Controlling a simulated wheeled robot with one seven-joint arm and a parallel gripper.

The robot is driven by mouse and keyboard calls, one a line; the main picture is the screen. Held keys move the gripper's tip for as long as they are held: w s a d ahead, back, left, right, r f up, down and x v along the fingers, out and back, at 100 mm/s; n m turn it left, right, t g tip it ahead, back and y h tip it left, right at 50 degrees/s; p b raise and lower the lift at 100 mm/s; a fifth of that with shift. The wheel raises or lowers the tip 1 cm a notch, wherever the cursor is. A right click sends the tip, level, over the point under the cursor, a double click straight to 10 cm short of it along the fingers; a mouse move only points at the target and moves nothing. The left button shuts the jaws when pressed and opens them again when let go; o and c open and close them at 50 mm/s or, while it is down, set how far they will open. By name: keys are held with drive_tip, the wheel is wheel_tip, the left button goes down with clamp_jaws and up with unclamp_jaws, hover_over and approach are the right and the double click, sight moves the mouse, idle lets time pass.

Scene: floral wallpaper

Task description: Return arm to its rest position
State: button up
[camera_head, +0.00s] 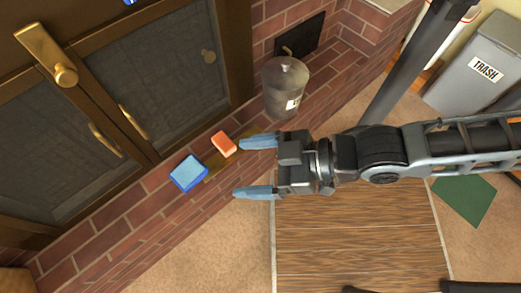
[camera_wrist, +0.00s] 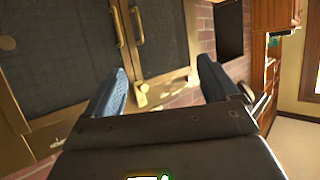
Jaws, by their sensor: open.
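My gripper (camera_head: 257,167) is open, with its two blue fingers spread apart and nothing seen between them. In the head view it points left, from my arm at the right toward the brick ledge. In the wrist view both fingers (camera_wrist: 162,88) show, with brass handles and a brick ledge beyond them. A blue block (camera_head: 188,173) and an orange block (camera_head: 223,144) lie on the brick ledge, just left of the fingertips and apart from them.
A dark cabinet with brass handles (camera_head: 104,140) stands behind the brick ledge (camera_head: 130,212). A grey lidded canister (camera_head: 285,88) stands on the ledge near the upper finger. A grey trash bin (camera_head: 478,66) is at the upper right. Carpet (camera_head: 210,255) lies open below.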

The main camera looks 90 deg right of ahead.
wheel_tip(320, 180, up, 6)
drive_tip(key=s+a+t+y, duration=0.1)
drive_tip(key=shift+s+n+t, duration=0.2)
drive_tip(key=shift+n+t, duration=0.1)
drive_tip(key=shift+n, duration=0.1)
drive_tip(key=shift+r, duration=0.15)
wheel_tip(320, 180, up, 3)
drive_tip(key=p, duration=0.3)
drive_tip(key=shift+r+p, duration=0.15)
drive_tip(key=shift+p, duration=0.15)
